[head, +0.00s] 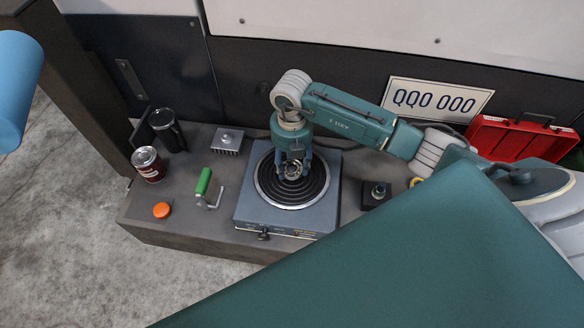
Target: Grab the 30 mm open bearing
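A small metal ring that looks like the bearing (292,171) is at the middle of a round, dark, ridged plate (292,198) on a blue-grey hot-plate unit. My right gripper (293,173) points down over this plate, with its teal fingers on either side of the ring. The fingers are apart, but I cannot tell whether they touch the ring. The gripper partly hides the ring, and its size cannot be read. My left gripper is not in view.
The bench also holds a dark mug (168,131), a can (148,164), an orange puck (161,210), a green-handled tool (203,183), a finned metal block (228,140) and a small dark block (376,193). A red toolbox (520,137) is at right.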

